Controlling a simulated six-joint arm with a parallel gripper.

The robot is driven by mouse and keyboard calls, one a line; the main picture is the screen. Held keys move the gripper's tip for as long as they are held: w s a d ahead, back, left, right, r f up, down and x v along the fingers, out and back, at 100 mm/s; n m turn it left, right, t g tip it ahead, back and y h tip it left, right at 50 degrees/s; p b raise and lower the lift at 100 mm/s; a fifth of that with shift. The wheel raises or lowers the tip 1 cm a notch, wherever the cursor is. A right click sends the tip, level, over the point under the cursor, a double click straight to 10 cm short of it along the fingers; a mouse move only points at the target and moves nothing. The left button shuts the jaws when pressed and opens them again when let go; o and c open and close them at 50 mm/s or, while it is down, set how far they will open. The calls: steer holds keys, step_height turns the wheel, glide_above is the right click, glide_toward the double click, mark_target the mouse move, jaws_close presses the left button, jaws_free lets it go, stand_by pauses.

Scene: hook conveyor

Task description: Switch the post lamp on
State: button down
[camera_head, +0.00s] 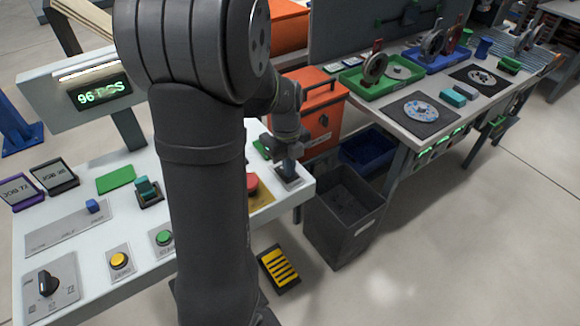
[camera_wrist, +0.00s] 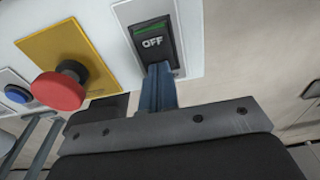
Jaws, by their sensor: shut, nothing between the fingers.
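A black rocker switch (camera_wrist: 155,38) in a grey plate shows the word OFF and a green strip in the wrist view. In the head view its plate (camera_head: 291,182) is at the console's right corner, partly hidden by my gripper. My gripper (camera_wrist: 158,72) is shut and empty, its fingertips at the edge of the rocker just below the word OFF. I cannot tell whether they press on it. My gripper also shows in the head view (camera_head: 288,168). A pale light bar (camera_head: 92,72) sits above the green-digit display; I cannot tell if it is the post lamp.
A red mushroom button (camera_wrist: 58,91) on a yellow plate (camera_wrist: 85,50) stands close beside the switch, with a blue button (camera_wrist: 17,93) further left. The white console (camera_head: 120,240) holds other buttons and a black knob (camera_head: 47,283). A grey bin (camera_head: 343,210) stands right of it.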

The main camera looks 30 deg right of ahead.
steer(key=shift+w+r, duration=0.25)
steer(key=shift+w, duration=0.4)
step_height(320, 180, up, 14)
steer(key=s, duration=0.2)
steer(key=shift+s+f, duration=0.1)
steer(key=shift+f, duration=0.05)
stand_by(0.3)
steer(key=f, duration=0.3)
steer(key=w+f, duration=0.1)
steer(key=f, duration=0.5)
steer(key=shift+w+f, duration=0.25)
steer(key=shift+f, duration=0.15)
steer(key=shift+w+f, duration=0.1)
steer(key=shift+w, duration=0.05)
steer(key=shift+g, duration=0.3)
steer(key=shift+w+r, duration=0.15)
steer(key=shift+r, duration=1.2)
steer(key=shift+w+r, duration=0.15)
steer(key=shift+r, duration=1.2)
